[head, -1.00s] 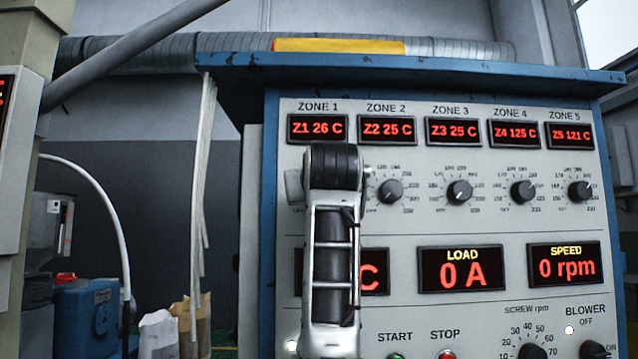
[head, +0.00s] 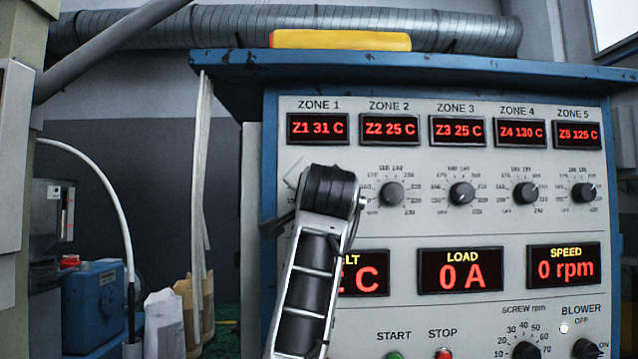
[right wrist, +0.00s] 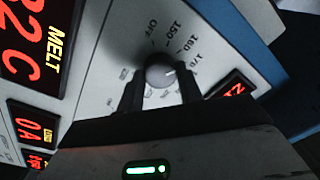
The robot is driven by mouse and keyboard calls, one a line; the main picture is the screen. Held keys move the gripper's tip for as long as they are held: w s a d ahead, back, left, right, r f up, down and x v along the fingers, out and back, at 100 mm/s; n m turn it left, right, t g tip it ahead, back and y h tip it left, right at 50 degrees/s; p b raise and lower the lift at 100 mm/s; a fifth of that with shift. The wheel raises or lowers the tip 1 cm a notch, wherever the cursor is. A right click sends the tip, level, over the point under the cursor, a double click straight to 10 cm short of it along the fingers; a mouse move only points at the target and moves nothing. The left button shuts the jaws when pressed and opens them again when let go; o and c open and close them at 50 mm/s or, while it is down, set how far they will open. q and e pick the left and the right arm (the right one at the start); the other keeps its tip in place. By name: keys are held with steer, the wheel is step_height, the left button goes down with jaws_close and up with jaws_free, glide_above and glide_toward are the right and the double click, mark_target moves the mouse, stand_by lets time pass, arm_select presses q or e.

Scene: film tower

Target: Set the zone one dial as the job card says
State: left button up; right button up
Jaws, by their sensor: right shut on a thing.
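The zone one dial (right wrist: 158,73) is a round dark knob with a small white mark, seen in the right wrist view. My right gripper (right wrist: 160,88) is shut on it, one dark finger on each side. The mark points toward the 170 label, but I cannot tell exactly where. In the head view my arm covers this dial. The zone one display (head: 318,129) above it reads Z1 31 C. I see no readable job card. My left gripper is not in view.
The zone two dial (head: 391,194) is close to the right of my arm, with more zone dials beyond. The START button (head: 395,356) and STOP button (head: 444,354) are below. A yellow object (head: 340,40) lies on the blue cabinet top.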

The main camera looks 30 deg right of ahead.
arm_select(q)
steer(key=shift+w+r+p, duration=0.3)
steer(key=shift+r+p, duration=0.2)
steer(key=shift+p, duration=0.15)
arm_select(e)
steer(key=shift+m, duration=1.2)
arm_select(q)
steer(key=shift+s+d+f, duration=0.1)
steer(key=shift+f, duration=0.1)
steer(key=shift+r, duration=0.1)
arm_select(e)
steer(key=o, duration=1)
steer(key=shift+s, duration=0.15)
